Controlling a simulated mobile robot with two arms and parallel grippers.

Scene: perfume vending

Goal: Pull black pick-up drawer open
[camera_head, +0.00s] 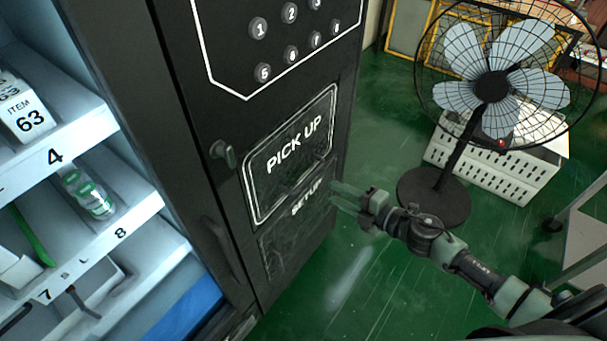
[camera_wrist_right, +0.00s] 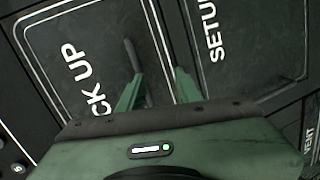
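The black pick-up drawer (camera_head: 262,185) is a panel with a white outline and "PICK UP" lettering on the vending machine front. It looks flush with the front. It also shows in the right wrist view (camera_wrist_right: 50,45), where its dark bar handle (camera_wrist_right: 132,57) stands near my fingertips. My right gripper (camera_head: 338,197) is open in front of the machine, to the right of the drawer's lower edge. In the right wrist view its two green fingers (camera_wrist_right: 158,88) are apart, with the handle close to the left finger. I cannot tell whether they touch. My left gripper is not in view.
A "SETUP" panel (camera_head: 292,237) lies below the drawer, and a numbered keypad (camera_head: 290,40) above it. Open shelves (camera_head: 85,135) with goods are on the left. A standing fan (camera_head: 492,87) and a white crate (camera_head: 500,165) stand at right. Green floor (camera_head: 395,95) lies between.

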